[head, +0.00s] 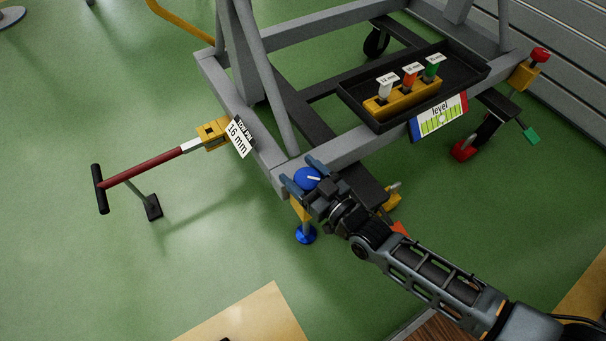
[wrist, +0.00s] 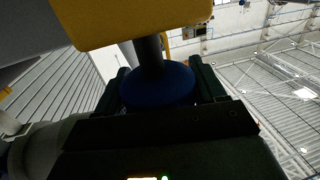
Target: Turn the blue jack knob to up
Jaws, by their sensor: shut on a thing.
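The blue jack knob (head: 306,178) sits at the near corner of the grey frame, with a white pointer line on it directed to the right in the head view. My gripper (head: 303,175) is shut on the knob, one finger on each side. In the wrist view the knob (wrist: 158,84) is dark blue, between the two fingers (wrist: 160,88), below a dark shaft and a yellow block (wrist: 135,18). The jack's blue foot (head: 306,235) stands below, on or just above the green floor; I cannot tell if it touches.
A black tray (head: 478,76) with a yellow block of tagged pins lies on the frame. A level card (head: 439,116) hangs on its side. A red tow bar (head: 145,168) with a 16 mm tag sticks out left. A red knob (head: 540,55) is at far right.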

